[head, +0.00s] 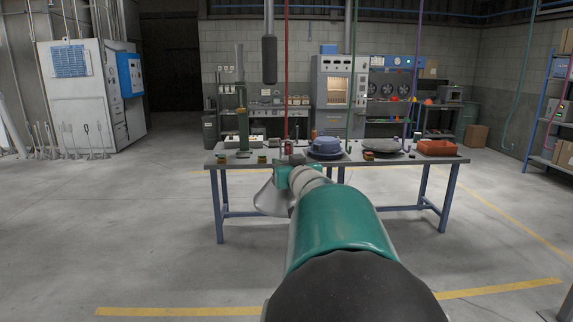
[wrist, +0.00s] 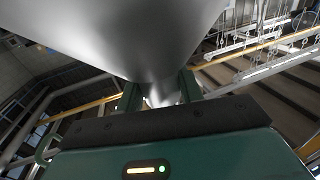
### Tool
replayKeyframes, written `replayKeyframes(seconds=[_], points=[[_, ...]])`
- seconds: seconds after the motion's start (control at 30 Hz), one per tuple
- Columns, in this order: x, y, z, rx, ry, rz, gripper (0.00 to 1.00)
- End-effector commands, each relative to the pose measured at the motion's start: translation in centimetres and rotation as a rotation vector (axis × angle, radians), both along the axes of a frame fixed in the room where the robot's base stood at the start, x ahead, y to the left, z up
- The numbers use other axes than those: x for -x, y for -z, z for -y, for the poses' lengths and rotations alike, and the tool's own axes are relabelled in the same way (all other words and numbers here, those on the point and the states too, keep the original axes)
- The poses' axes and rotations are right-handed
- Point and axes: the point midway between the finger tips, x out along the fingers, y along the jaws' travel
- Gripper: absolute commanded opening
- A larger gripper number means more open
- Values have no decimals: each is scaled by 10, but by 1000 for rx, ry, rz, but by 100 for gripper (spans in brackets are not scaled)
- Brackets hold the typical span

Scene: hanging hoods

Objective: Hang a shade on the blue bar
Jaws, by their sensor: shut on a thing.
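A grey metal cone-shaped shade (head: 271,198) hangs from my gripper (head: 284,172), in front of the table's near edge in the head view. Its wide end points down. In the wrist view the shade (wrist: 110,35) fills the top, and the two green fingers of my gripper (wrist: 160,94) close on its narrow part. Thin red (head: 286,75), green (head: 354,70) and purple (head: 415,70) bars hang down over the table. I cannot pick out a hanging blue bar with certainty. My arm hides part of the table.
A grey table (head: 225,161) with blue legs carries a blue domed item (head: 326,146), a grey dish (head: 380,145) and an orange tray (head: 437,147). A dark cylinder (head: 269,60) hangs above. A blue-framed shelf (head: 548,105) stands at right.

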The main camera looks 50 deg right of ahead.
Motion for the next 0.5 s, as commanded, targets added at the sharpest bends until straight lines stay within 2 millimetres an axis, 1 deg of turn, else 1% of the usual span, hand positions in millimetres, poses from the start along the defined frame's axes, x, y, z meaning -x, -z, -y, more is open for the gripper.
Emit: replayKeyframes(seconds=[0.5], points=[[0,9,0,-1,-1,1,0]])
